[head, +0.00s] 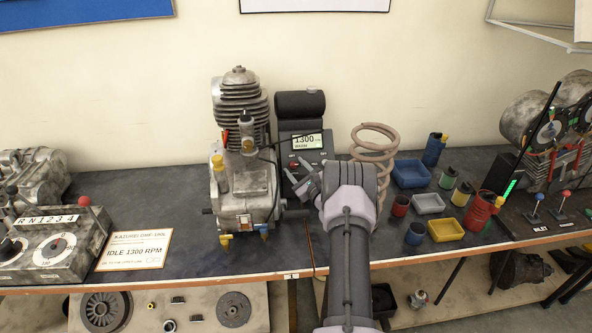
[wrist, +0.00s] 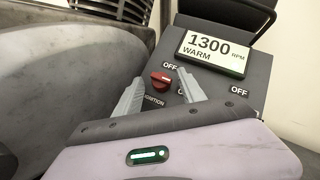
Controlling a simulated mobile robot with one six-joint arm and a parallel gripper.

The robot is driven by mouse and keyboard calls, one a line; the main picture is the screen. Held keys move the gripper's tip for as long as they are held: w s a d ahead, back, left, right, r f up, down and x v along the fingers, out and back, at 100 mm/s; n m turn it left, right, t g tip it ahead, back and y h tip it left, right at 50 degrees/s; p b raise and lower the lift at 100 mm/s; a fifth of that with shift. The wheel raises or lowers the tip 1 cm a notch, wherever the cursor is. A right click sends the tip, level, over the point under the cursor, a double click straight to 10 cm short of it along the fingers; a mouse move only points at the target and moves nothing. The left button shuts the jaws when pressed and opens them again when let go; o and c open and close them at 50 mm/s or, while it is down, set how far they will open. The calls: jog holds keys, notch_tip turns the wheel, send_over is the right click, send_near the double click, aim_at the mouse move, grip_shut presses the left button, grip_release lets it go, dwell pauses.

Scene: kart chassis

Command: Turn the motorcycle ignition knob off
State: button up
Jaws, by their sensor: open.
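The ignition knob (wrist: 161,80) is a small red knob on a grey control box (wrist: 255,72), in the wrist view. The word IGNITION is below it and OFF is printed above it; another label to its right is partly hidden by a finger. My gripper (wrist: 158,82) is open, with one finger on each side of the knob in that view; I cannot tell whether they touch it. The box's display (wrist: 213,53) reads 1300 RPM, WARM. In the head view the box (head: 320,146) stands right of an upright engine, and my gripper (head: 300,180) is in front of it.
The finned engine (head: 243,150) stands close left of the box. A coil spring (head: 376,145) and several coloured cups and trays (head: 428,204) are on the right. A gearbox panel (head: 45,245) and an IDLE 1300 RPM card (head: 134,249) are on the left.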

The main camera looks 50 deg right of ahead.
grip_shut()
jog(key=shift+d+f+n+y+b, duration=0.2)
jog(key=shift+n+y+b, duration=0.3)
jog(key=shift+n+b, duration=0.25)
jog(key=shift+r+n+y+b, duration=0.15)
jog(key=shift+n+y+b, duration=0.35)
jog(key=shift+n+y, duration=0.7)
grip_release()
jog(key=shift+a+r, duration=0.1)
